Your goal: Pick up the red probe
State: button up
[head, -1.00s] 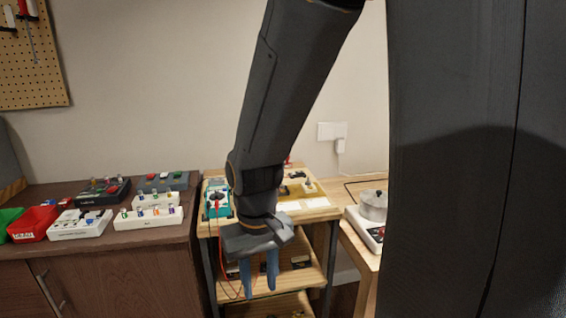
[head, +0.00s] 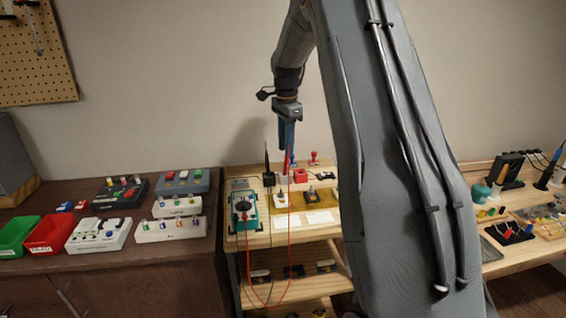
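The red probe (head: 288,163) shows as a thin red upright shape at the lower end of my gripper, above the small shelf unit's top. A red lead runs down from it past the shelf's front edge. My gripper (head: 287,148) points down with its blue fingers close around or just in front of the probe. The fingers overlap in this view, so I cannot tell whether they are closed on it or whether the probe is lifted. The teal multimeter (head: 244,212) lies to the left on the same top.
A black probe (head: 268,163) stands upright just left of my gripper. A red-handled stamp-like item (head: 314,158) and a red block (head: 300,176) are close to the right. Switch boxes (head: 170,228) and bins (head: 50,234) fill the left bench. A lower shelf (head: 285,290) holds small dark items.

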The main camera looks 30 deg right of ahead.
aim_at(286, 164)
jog(key=shift+w+d+f+p, duration=0.15)
jog(key=shift+f+p, duration=0.6)
jog(key=shift+f, duration=1.2)
jog(key=shift+w+d+f+p, duration=0.15)
jog(key=shift+f+p, duration=0.55)
jog(key=shift+f, duration=1.25)
jog(key=shift+a, duration=0.1)
grip_shut()
